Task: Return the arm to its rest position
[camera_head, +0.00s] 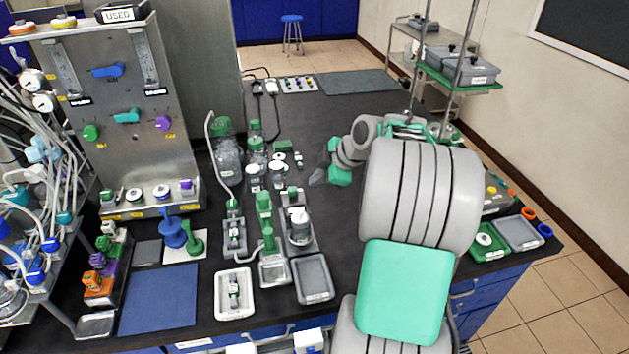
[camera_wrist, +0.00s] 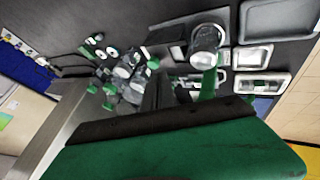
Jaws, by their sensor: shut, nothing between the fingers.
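My arm rises from the bottom right of the head view, bends over the bench and ends at my gripper (camera_head: 317,178). The gripper points left, above the dark bench top (camera_head: 350,105), with bottles to its left. Its fingers look shut and hold nothing. In the wrist view a green and black part of my own arm fills the bottom. My upper arm hides part of the bench's right side.
Left of my gripper stand several glass bottles with green caps (camera_head: 229,158). Nearer are a white tray (camera_head: 219,303) and a grey tray (camera_head: 312,293). A steel valve panel (camera_head: 90,150) stands at left. A cart (camera_head: 455,75) stands back right. The bench's far middle is clear.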

